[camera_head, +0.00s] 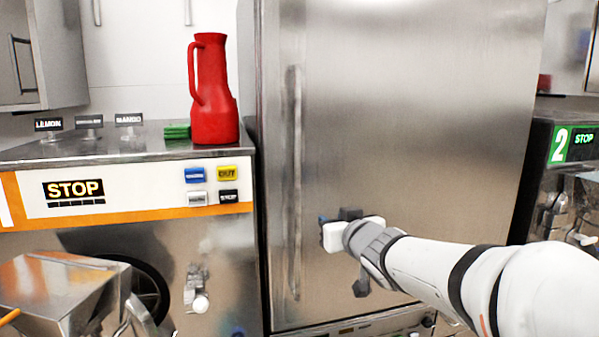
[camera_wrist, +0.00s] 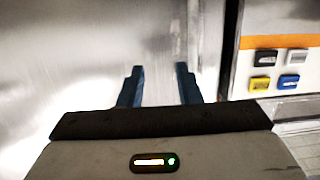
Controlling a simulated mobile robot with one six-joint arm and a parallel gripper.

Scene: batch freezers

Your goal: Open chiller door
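The chiller door (camera_head: 420,110) is a tall brushed-steel door in the middle of the head view, and it looks shut. Its long vertical handle (camera_head: 294,180) runs along the left side of the door. My gripper (camera_head: 325,230) is in front of the door, a little right of the handle in the picture. In the wrist view its two dark blue fingers (camera_wrist: 159,82) are apart, with nothing seen held between them. The handle (camera_wrist: 192,35) shows there beyond the right finger. Whether a finger touches the door cannot be told.
Left of the chiller stands a freezer machine (camera_head: 130,200) with a STOP display and buttons. A red jug (camera_head: 212,95) and a green item (camera_head: 176,131) are on its top. Another machine (camera_head: 565,150), marked 2, stands at the right.

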